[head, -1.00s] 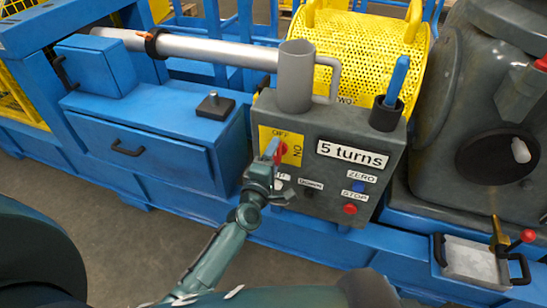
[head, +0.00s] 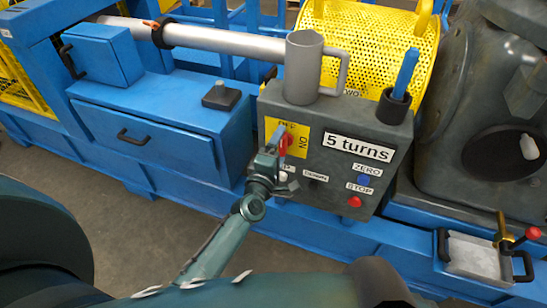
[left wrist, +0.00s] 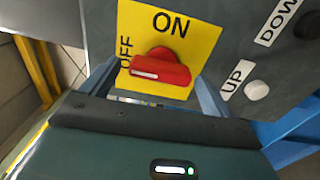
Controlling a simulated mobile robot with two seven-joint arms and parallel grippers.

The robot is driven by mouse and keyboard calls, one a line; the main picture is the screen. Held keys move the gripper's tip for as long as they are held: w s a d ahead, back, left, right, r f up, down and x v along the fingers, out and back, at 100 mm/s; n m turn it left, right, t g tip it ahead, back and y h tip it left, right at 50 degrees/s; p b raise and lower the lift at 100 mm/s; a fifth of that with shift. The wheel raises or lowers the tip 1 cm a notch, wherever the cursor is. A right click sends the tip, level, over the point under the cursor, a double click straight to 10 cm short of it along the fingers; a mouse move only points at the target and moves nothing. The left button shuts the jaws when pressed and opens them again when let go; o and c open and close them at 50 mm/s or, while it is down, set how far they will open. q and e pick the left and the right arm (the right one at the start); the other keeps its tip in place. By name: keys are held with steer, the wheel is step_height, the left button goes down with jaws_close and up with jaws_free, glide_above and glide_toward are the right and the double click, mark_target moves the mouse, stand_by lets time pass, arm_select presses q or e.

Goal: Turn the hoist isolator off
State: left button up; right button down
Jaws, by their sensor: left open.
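The hoist isolator is a red knob (head: 285,143) on a yellow plate (head: 302,142) marked OFF and ON, on the front of a grey control box. In the left wrist view the knob (left wrist: 160,72) shows close up, its bar lying crosswise. The white mark is at the bar's left end, on the OFF side; ON is printed above. My left gripper (head: 276,147) is open at the knob. In the left wrist view its blue fingers (left wrist: 155,82) stand either side of the bar; contact cannot be told. My right gripper is not in view.
A grey mug-shaped part (head: 303,70) and a blue-handled tool (head: 405,70) stand on top.

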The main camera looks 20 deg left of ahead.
arm_select(q)
steer(key=s, duration=1.3)
steer(key=shift+a, duration=0.25)
